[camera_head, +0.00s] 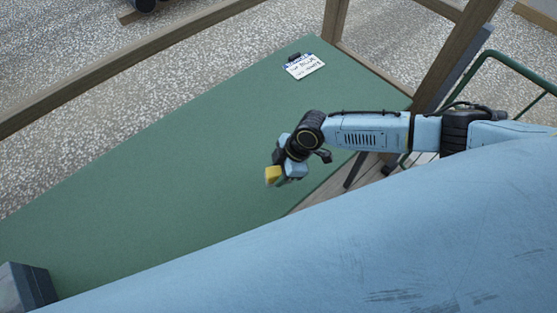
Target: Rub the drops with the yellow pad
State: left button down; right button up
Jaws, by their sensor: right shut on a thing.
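The yellow pad (273,175) is small and held at the tip of my right gripper (283,172), which is shut on it. My right arm reaches in from the right, over the near right part of the green tabletop (170,180). I cannot tell whether the pad touches the tabletop or is just above it. No drops can be made out on the green surface in this view. A large blue part of my own body covers the lower right and hides what is there. My left gripper is not in view.
A dark grey box (26,288) stands at the lower left. Wooden posts (460,50) and a green rail (525,72) are at the right. The middle of the tabletop is clear.

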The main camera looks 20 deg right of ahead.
jog(key=shift+r+p, duration=1.3)
jog(key=shift+r, duration=0.4)
